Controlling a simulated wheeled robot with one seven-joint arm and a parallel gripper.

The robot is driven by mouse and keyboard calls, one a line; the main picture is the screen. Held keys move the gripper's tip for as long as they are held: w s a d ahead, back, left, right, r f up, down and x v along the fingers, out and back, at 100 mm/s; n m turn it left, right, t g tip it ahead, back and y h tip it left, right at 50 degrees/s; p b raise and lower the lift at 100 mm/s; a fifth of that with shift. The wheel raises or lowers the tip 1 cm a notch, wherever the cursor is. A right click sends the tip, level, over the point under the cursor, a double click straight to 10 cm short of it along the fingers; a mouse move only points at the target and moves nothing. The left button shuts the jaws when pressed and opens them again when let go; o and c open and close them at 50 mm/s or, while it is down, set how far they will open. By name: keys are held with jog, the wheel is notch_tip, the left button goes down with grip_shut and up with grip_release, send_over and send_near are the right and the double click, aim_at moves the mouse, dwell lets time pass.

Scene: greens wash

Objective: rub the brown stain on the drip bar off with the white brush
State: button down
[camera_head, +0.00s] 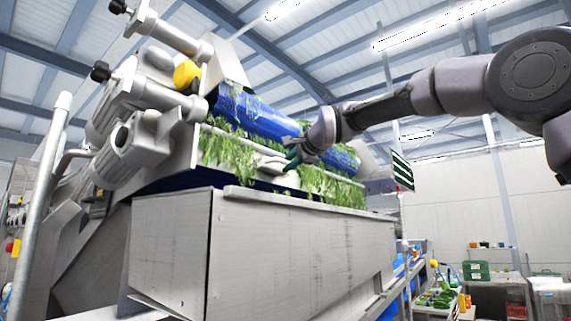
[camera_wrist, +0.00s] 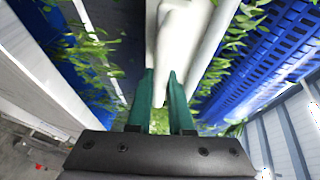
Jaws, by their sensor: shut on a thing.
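My gripper (camera_head: 293,156) is at the front of the big washing machine, beside hanging greens. In the wrist view its two green fingers (camera_wrist: 162,80) are shut on a white, elongated thing, which I take for the white brush (camera_wrist: 178,38). It runs away from the fingertips; its bristles cannot be made out. A pale bar (camera_wrist: 221,40) runs close beside the brush and may be the drip bar. No brown stain can be made out; the brush and fingers hide part of the surface.
A blue perforated drum (camera_head: 250,116) lies just behind my gripper. Leafy greens (camera_head: 235,153) hang along the machine's front edge. A large grey metal box (camera_head: 290,245) stands below. Motors and pipes (camera_head: 150,85) crowd the left. Open floor and shelves are at the right.

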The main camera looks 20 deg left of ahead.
aim_at(281, 159)
jog(key=w+d, duration=0.4)
jog(key=w, duration=0.7)
jog(key=shift+w+d, duration=0.4)
dwell(0.7)
jog(key=shift+s, duration=0.1)
jog(key=shift+s+a, duration=0.75)
jog(key=shift+s, duration=0.95)
jog(key=shift+s+a, duration=0.75)
jog(key=shift+s, duration=0.9)
jog(key=shift+s+a, duration=0.75)
jog(key=shift+s, duration=0.95)
jog(key=shift+s+a, duration=0.3)
jog(key=shift+s, duration=0.6)
jog(key=shift+s+a, duration=0.35)
jog(key=shift+s, duration=0.5)
jog(key=shift+s+a, duration=0.3)
jog(key=shift+s, duration=0.6)
jog(key=shift+d, duration=0.1)
jog(key=shift+s+d, duration=0.35)
jog(key=shift+d, duration=0.55)
jog(key=shift+s+d, duration=0.4)
jog(key=shift+d, duration=0.5)
jog(key=shift+s+d, duration=0.35)
jog(key=shift+d, duration=0.55)
